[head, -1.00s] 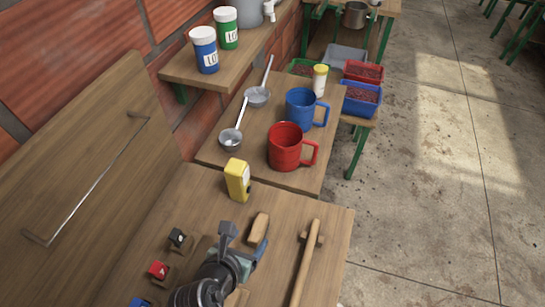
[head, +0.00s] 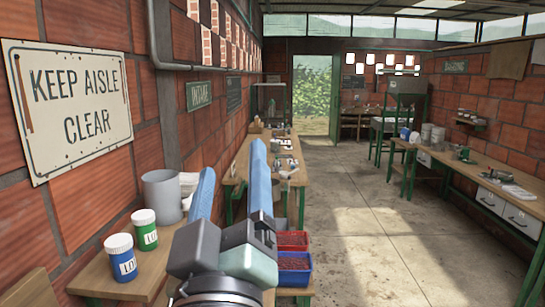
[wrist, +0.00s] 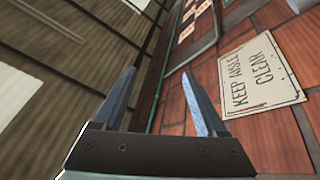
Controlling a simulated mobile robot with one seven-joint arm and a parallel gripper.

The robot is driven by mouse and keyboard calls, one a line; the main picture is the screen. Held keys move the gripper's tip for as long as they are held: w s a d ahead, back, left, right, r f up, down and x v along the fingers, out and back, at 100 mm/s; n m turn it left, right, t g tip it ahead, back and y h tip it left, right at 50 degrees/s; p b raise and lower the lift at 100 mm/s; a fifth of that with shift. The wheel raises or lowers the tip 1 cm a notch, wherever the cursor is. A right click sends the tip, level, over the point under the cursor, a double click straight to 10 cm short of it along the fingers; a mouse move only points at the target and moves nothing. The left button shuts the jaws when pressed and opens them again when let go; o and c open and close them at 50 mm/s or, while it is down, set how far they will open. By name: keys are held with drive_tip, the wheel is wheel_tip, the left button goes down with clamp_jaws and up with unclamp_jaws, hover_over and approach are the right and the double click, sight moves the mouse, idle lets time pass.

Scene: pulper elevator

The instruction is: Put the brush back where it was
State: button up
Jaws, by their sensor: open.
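I cannot make out a brush in either current view. My gripper (head: 232,162) is raised in front of the head camera, its two blue fingers spread apart and pointing up, with nothing between them. In the wrist view my gripper (wrist: 158,74) also shows open and empty, facing the upper brick wall and the roof.
A wall shelf (head: 88,284) at left holds a blue jar (head: 121,262), a green jar (head: 145,234) and a grey container (head: 161,197). A sign (head: 67,105) hangs above. A blue bin (head: 295,272) stands low. The aisle floor (head: 365,235) is clear.

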drive_tip(key=s+d+r+m+t+h, duration=0.1)
drive_tip(key=s+d+r+m+t, duration=0.3)
drive_tip(key=s+r+m, duration=0.3)
wheel_tip(320, 180, up, 6)
drive_tip(key=shift+s+d+f+t, duration=0.2)
drive_tip(key=shift+s+f+t, duration=0.1)
drive_tip(key=shift+s, duration=0.55)
